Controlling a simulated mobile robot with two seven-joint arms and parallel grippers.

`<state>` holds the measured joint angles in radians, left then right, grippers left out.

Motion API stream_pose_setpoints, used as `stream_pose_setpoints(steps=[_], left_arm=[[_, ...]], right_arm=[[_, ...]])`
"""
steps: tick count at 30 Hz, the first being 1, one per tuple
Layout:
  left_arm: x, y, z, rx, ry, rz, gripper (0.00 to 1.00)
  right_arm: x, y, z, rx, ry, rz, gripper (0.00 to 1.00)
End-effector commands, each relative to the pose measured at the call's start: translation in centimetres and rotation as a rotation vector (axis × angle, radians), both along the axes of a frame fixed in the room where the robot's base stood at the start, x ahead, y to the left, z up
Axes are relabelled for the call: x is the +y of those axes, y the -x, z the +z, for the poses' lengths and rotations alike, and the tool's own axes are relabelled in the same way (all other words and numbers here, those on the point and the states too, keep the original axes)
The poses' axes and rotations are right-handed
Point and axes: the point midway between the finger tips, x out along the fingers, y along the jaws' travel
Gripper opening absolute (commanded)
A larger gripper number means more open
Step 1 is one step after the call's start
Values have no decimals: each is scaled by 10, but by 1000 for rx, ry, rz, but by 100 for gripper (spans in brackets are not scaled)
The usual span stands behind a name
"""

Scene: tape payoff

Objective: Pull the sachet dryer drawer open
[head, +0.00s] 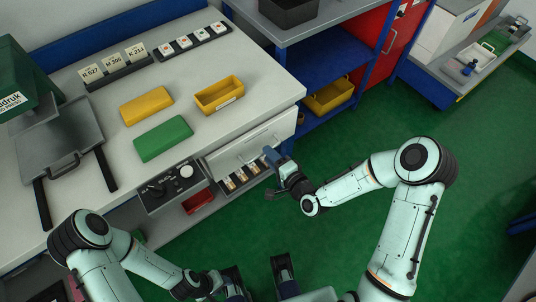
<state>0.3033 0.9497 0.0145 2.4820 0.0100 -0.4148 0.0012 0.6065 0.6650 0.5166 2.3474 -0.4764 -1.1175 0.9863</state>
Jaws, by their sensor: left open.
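Below the front edge of the bench, at the middle of the head view, a drawer (222,191) shows a tray with several small upright brown and white sachets (242,175). It appears at least partly open, in front of a pale panel (250,143). My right gripper (272,160) is at the right end of this tray, dark and blue fingers close to it. I cannot tell whether it touches a handle or whether its fingers are open or shut. My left gripper (236,289) is low at the bottom of the view, open, away from the drawer.
A control box (171,187) with knobs adjoins the drawer on the left, a red bin (199,203) below. On the bench (228,65) lie yellow (146,105) and green (162,138) blocks and a yellow bin (219,95).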

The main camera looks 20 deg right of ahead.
Motion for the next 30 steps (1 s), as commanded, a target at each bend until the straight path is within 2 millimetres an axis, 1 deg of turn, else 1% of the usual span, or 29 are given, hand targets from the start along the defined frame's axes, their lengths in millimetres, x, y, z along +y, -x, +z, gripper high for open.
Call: stream_pose_setpoints(steps=[1, 3, 6, 14, 18, 30], left_arm=[[0, 0, 0, -1, 0, 0, 43], [0, 0, -1, -1, 0, 0, 43], [0, 0, -1, -1, 0, 0, 43], [0, 0, -1, -1, 1, 0, 43], [0, 0, -1, -1, 1, 0, 43], [0, 0, -1, -1, 0, 0, 43]], right_arm=[[2, -6, -1, -2, -1, 0, 38], [4, -11, -2, -1, 0, 0, 38], [6, -15, -3, 0, 0, 0, 38], [6, -15, -4, 1, 0, 0, 38], [5, -15, -4, 1, 0, 0, 0], [5, -15, -4, 1, 1, -1, 0]])
